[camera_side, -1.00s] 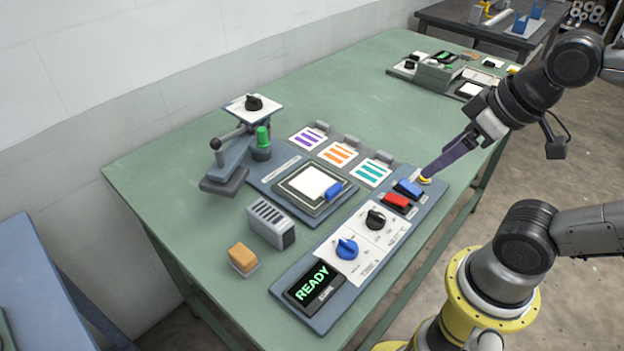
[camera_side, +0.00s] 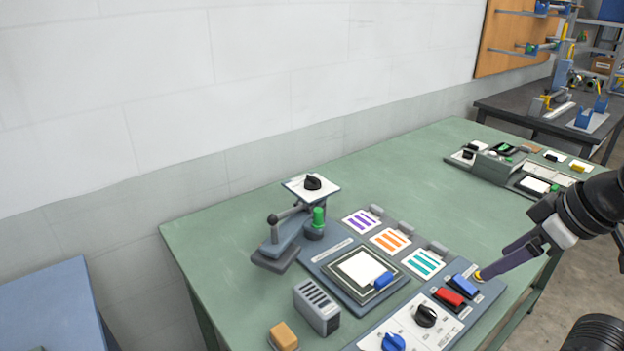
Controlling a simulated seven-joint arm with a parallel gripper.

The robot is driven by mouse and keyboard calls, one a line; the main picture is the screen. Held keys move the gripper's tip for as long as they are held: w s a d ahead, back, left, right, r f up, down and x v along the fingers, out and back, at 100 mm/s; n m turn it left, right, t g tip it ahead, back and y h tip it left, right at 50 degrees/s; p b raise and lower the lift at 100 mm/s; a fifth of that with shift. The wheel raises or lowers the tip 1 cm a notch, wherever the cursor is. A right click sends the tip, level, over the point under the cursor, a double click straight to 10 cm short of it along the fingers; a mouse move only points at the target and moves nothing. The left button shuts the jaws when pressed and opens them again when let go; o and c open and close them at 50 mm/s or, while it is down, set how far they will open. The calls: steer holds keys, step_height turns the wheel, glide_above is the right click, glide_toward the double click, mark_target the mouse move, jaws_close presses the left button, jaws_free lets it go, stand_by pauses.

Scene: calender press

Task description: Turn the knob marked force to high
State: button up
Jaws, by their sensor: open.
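A control panel (camera_side: 483,304) lies on the green table. It carries a black knob (camera_side: 426,316) on a white dial plate and a blue knob (camera_side: 393,342), cut by the bottom edge of the picture. Another black knob (camera_side: 312,182) sits on a raised white plate at the back. The labels are too small to read, so I cannot tell which knob is marked force.
A red switch (camera_side: 449,299) and a blue switch (camera_side: 463,286) lie between my gripper and the knobs. A lever press (camera_side: 280,240), a green knob (camera_side: 318,217), a grey slotted box (camera_side: 317,306) and an orange block (camera_side: 284,336) stand left. The table's back middle is clear.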

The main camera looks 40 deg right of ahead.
steer(key=w+r+t, duration=0.1)
steer(key=w+r, duration=0.8)
steer(key=r, duration=0.2)
steer(key=w+r, duration=0.6)
steer(key=w, duration=0.4)
steer(key=g, duration=0.2)
glide_above(313, 177)
steer(key=s, duration=0.6)
step_height(313, 177, down, 8)
steer(key=x, duration=1.4)
steer(key=shift+f, duration=0.15)
jaws_close()
